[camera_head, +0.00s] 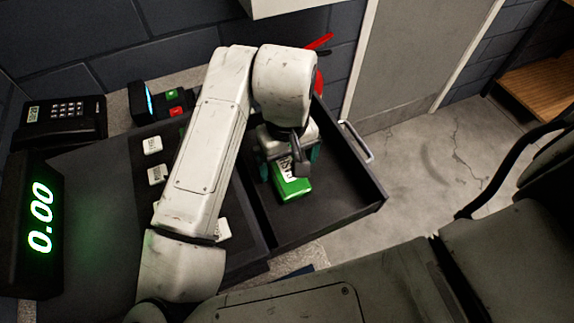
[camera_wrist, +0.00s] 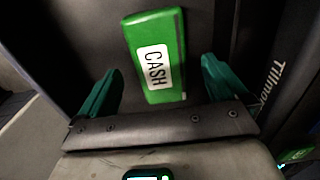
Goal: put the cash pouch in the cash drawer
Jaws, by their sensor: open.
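The cash pouch (camera_head: 291,188) is a green block with a white label. The label reads CASH on the pouch in the wrist view (camera_wrist: 168,32). It appears to lie on the floor of the open black cash drawer (camera_head: 330,205), inside its walls. My gripper (camera_head: 288,172) is over the drawer, just above the pouch. In the wrist view its two green fingers (camera_wrist: 158,80) stand open, one on each side of the pouch, with a gap to both. My arm hides the back part of the drawer in the head view.
The register has white keys (camera_head: 157,176) and a green 0.00 display (camera_head: 40,216). A black phone (camera_head: 65,121) and a card terminal (camera_head: 165,101) stand behind. A red object (camera_head: 319,42) rises behind my wrist. Bare concrete floor (camera_head: 425,160) lies right of the drawer.

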